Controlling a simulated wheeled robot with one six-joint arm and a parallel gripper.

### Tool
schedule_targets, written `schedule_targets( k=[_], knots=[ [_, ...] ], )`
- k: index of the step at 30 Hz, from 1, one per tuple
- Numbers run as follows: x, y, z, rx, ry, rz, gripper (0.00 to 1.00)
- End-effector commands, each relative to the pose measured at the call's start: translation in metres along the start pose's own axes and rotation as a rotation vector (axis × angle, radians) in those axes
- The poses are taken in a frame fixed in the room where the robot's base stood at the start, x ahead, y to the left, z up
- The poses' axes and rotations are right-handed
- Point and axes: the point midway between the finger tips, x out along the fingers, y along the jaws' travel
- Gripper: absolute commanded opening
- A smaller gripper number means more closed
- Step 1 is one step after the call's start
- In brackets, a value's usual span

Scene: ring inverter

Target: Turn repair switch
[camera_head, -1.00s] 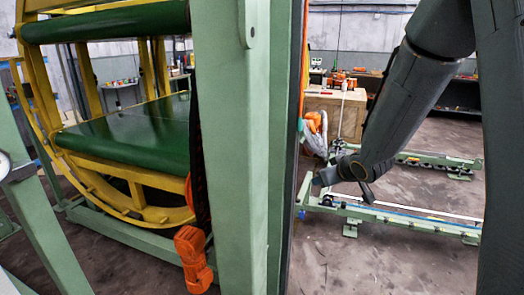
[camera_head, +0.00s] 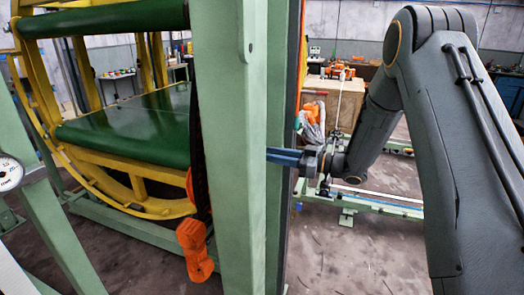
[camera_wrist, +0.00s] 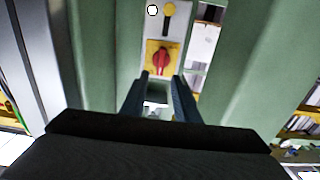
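The repair switch (camera_wrist: 161,58) is a red rotary knob on a yellow plate, set on a pale panel on green metalwork in the wrist view. I cannot make it out in the head view. My gripper (camera_wrist: 162,77) is open and empty, its two dark blue fingers pointing at the switch. The fingertips appear just below the knob in the picture, one toward each side. Whether they touch it is unclear. In the head view my gripper (camera_head: 272,156) reaches left to the right side of the green post (camera_head: 232,120).
A yellow and black element (camera_wrist: 169,14) and a round white element (camera_wrist: 152,10) sit above the switch. The yellow ring frame (camera_head: 110,190) with green belts stands left. An orange hanging device (camera_head: 195,250) hangs by the post. A wooden crate (camera_head: 322,92) stands behind my arm.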

Motion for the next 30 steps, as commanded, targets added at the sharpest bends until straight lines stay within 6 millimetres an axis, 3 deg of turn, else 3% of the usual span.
schedule_targets(
  k=[7,18,19,24,30],
  knots=[
    [0.032,0.0,-0.002,-0.001,0.0,0.0,0.28],
    [0.038,0.001,0.0,-0.001,-0.001,0.003,0.28],
    [0.038,0.001,0.0,-0.001,-0.001,0.003,0.26],
    [0.038,0.001,0.0,-0.001,-0.001,0.003,0.0],
    [0.038,0.001,0.0,-0.005,-0.001,0.003,0.0]
  ],
)
